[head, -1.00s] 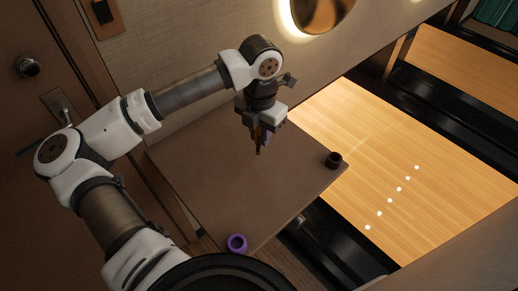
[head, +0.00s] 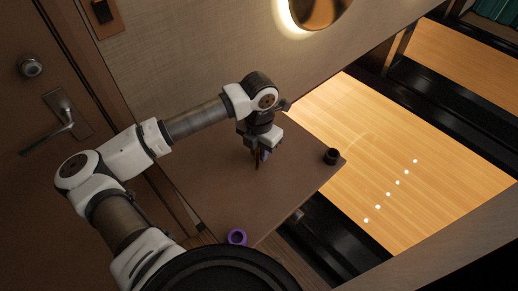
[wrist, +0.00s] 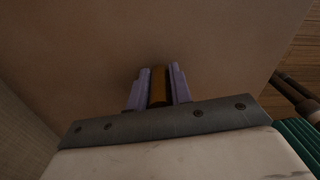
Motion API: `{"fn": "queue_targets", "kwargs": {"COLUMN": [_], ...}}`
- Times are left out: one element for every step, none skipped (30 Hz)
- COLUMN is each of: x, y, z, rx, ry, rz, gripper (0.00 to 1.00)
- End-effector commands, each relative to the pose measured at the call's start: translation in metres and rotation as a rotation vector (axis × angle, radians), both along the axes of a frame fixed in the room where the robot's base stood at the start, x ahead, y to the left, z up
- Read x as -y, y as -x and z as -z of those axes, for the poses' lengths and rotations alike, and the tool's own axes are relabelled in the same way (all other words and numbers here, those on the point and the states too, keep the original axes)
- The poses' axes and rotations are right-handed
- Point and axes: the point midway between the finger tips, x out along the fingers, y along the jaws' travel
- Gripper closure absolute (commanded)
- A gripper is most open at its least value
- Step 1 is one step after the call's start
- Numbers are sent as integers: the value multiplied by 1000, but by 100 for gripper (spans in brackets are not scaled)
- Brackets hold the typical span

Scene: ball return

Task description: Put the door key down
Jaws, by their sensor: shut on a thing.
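My gripper (head: 262,156) is over the brown tabletop (head: 215,190), pointing down, near its far side by the wall. In the wrist view its two purple fingers (wrist: 158,90) are shut on a narrow brass-brown piece, the door key (wrist: 158,86). In the head view the key (head: 257,166) shows only as a small dark sliver below the fingers. Most of the key is hidden between them. I cannot tell whether its lower end touches the tabletop.
A door with a lever handle (head: 66,121) is at left; a bowling lane (head: 370,150) lies to the right.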

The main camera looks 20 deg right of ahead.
Motion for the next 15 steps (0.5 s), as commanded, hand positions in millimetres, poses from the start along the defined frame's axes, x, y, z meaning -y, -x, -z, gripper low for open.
{"fn": "queue_targets", "kwargs": {"x": [0, 0, 0, 0, 0, 0, 0, 0, 0, 0, 0, 0, 0, 0, 0], "y": [0, 0, 0, 0, 0, 0, 0, 0, 0, 0, 0, 0, 0, 0, 0], "z": [3, 2, 1, 1, 1, 1, 1, 1, 1, 1, 1, 1, 1, 1, 0], "rx": [0, 0, 0, 0, 0, 0, 0, 0, 0, 0, 0, 0, 0, 0, 0], "ry": [0, 0, 0, 0, 0, 0, 0, 0, 0, 0, 0, 0, 0, 0, 0], "rz": [0, 0, 0, 0, 0, 0, 0, 0, 0, 0, 0, 0, 0, 0, 0], "gripper": [100, 78, 72, 68, 65, 59, 57, 57, 57, 57, 57, 57, 57, 57, 57]}}
